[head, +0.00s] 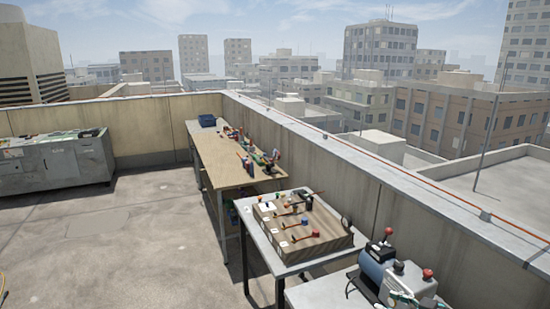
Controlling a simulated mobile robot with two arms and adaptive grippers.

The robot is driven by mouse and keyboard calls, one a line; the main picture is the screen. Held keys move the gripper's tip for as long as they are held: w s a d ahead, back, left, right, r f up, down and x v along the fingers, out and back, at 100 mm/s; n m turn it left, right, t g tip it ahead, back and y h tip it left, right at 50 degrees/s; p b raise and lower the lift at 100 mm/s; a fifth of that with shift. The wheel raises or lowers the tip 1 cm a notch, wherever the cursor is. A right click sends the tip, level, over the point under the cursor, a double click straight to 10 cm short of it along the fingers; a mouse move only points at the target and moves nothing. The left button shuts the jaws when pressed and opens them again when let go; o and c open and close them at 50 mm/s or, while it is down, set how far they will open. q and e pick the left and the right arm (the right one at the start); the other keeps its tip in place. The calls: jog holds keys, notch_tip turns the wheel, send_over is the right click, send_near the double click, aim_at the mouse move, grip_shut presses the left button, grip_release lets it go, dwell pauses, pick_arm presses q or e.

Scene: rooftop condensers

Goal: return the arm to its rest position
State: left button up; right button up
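Neither of my arms nor grippers shows in the head view, so I cannot see whether they are open, shut or holding something. The task names no other object.
Along the parapet (372,185) stand a long wooden-topped bench (219,172) with tools, a smaller table (262,245) bearing a brown board (318,238), and a grey table (318,296) with a blue machine (374,268). A cabinet (62,163) stands far left. The concrete floor (110,240) is clear.

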jog(key=s+a+f+m+h, duration=0.25)
jog(key=s+a, duration=0.35)
jog(key=a, duration=0.5)
jog(key=s+a+f+m+h, duration=0.1)
jog(key=s+a+f, duration=0.2)
jog(key=s+a, duration=0.55)
jog(key=s+d+m+g+h, duration=0.2)
jog(key=s+d+g, duration=0.2)
jog(key=s, duration=0.7)
jog(key=s+d+m+g+h, duration=0.1)
jog(key=s+d+g+h, duration=0.3)
jog(key=s, duration=0.7)
notch_tip(320, 180, down, 34)
jog(key=s+d+y+b, duration=0.1)
jog(key=s+b, duration=0.1)
jog(key=b, duration=0.4)
pick_arm(q)
notch_tip(320, 180, down, 11)
jog(key=b, duration=0.5)
pick_arm(e)
jog(key=s+d+f+g, duration=0.1)
jog(key=s+d+f, duration=0.2)
jog(key=s+f, duration=1.3)
notch_tip(320, 180, down, 4)
jog(key=shift+s+r+g, duration=0.1)
jog(key=shift+s+g, duration=0.05)
jog(key=shift+g, duration=0.25)
